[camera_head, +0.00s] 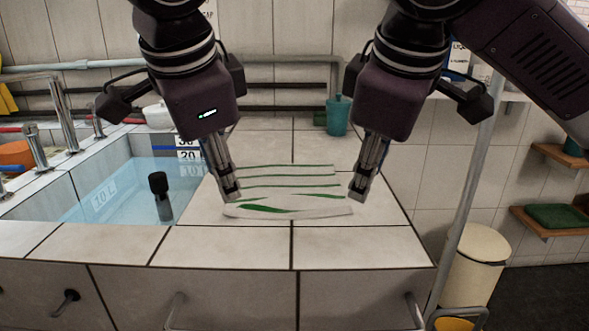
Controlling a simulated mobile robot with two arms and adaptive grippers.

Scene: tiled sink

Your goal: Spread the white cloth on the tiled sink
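The white cloth (290,190) with green stripes lies on the tiled counter beside the sink basin. Its far part looks flat, with stripes running left to right. Its near part looks folded or bunched, with a slanting green band and a raised front edge. My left gripper (231,193) points down at the cloth's near left corner. My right gripper (357,190) points down at the near right corner. Both sets of fingertips are at or very close to the cloth. I cannot tell whether either grips it.
The tiled sink basin (125,185) with water and a black upright plug (159,190) lies to the left. A teal container (338,115) stands at the back of the counter. A metal pole (466,185) and a cream bin (474,265) are at right. Bare tiles (230,246) lie in front of the cloth.

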